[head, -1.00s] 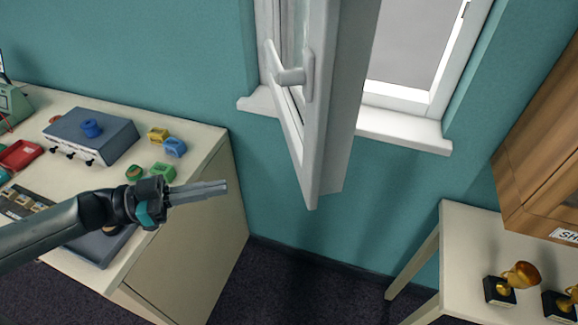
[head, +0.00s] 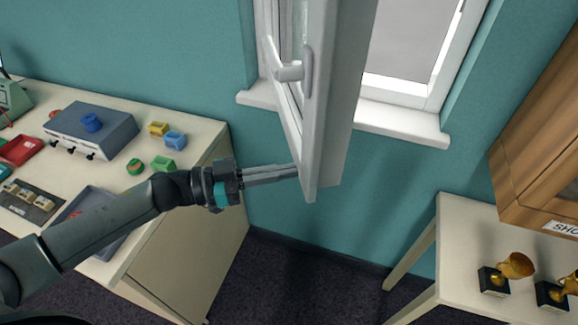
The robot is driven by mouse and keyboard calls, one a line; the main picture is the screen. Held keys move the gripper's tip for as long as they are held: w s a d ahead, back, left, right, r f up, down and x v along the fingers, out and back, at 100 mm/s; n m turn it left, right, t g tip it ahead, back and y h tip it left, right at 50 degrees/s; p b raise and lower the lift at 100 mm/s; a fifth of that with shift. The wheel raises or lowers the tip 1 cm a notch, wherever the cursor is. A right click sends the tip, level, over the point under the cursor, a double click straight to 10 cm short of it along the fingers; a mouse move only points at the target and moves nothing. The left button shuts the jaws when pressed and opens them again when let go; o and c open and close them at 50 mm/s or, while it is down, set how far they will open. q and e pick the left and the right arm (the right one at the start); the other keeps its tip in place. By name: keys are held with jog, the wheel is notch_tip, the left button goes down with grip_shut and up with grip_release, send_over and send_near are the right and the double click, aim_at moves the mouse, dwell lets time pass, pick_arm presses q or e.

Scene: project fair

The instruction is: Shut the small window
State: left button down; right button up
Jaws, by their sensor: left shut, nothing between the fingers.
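The small window's white sash (head: 338,110) stands swung open into the room, hinged away from its frame (head: 398,92). Its white handle (head: 290,72) is on the sash face toward the left. My left gripper (head: 296,172) is shut and empty. Its fingertips are at the lower corner of the sash, on the handle side; whether they touch it I cannot tell. My right gripper is not in view.
A cream table (head: 195,150) at left holds a blue-grey box (head: 92,130), coloured blocks and trays. At right, a pale table (head: 460,230) bears trophies (head: 514,266) beneath a wooden cabinet (head: 540,150). The floor between the tables is clear.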

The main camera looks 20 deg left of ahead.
pick_arm(q)
jog(key=shift+w+d, duration=0.35)
jog(key=shift+d, duration=0.25)
jog(key=shift+d, duration=0.15)
